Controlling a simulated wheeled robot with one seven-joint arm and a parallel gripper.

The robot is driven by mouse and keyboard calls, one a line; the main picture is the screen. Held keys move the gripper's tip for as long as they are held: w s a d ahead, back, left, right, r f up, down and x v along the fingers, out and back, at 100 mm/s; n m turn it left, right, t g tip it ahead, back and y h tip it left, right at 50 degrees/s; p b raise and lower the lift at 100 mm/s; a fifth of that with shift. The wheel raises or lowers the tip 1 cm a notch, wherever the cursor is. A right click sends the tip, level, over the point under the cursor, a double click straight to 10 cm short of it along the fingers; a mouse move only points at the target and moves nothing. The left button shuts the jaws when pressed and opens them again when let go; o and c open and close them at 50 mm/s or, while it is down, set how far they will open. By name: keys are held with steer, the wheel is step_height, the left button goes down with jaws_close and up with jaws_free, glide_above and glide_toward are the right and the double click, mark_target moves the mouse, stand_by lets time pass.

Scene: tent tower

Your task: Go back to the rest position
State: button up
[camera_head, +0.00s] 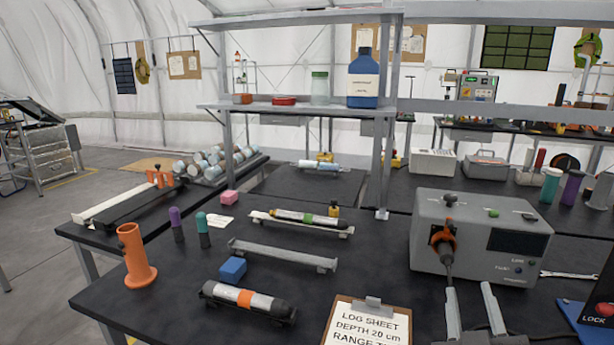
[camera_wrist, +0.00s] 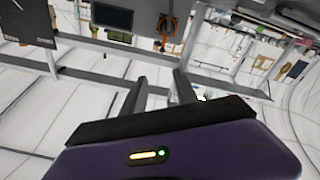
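My gripper (camera_head: 469,288) is at the lower right of the head view, in front of a grey instrument box (camera_head: 478,235). Its two grey fingers stand apart with nothing seen between them, and they also show apart in the wrist view (camera_wrist: 159,75). An orange ring with a dark plug (camera_head: 443,240) is on the box's front. The dark plug's lower end lies behind the left finger in the head view; I cannot tell whether they touch. The wrist view shows the box's dark screen (camera_wrist: 113,17) and the orange ring (camera_wrist: 168,27) beyond the fingers.
A log sheet clipboard (camera_head: 368,325) lies left of the gripper. A wrench (camera_head: 570,275) and a blue lock device (camera_head: 592,318) are at right. A shelf (camera_head: 300,108) spans above.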

steer(key=s+a+n+t+y, duration=0.2)
steer(key=s+a+t+y, duration=0.1)
steer(key=s+a+y, duration=0.15)
steer(key=s+f+m+g+p, duration=0.1)
steer(key=s+f, duration=0.4)
steer(key=s, duration=0.5)
steer(key=s+f+m+g+y+p, duration=0.1)
steer(key=s+f+g, duration=0.2)
steer(key=s, duration=0.8)
steer(key=s+f+m+g+p, duration=0.1)
steer(key=s+f+g, duration=0.1)
steer(key=s+f, duration=0.6)
steer(key=shift+s+m, duration=0.3)
steer(key=shift+s, duration=0.9)
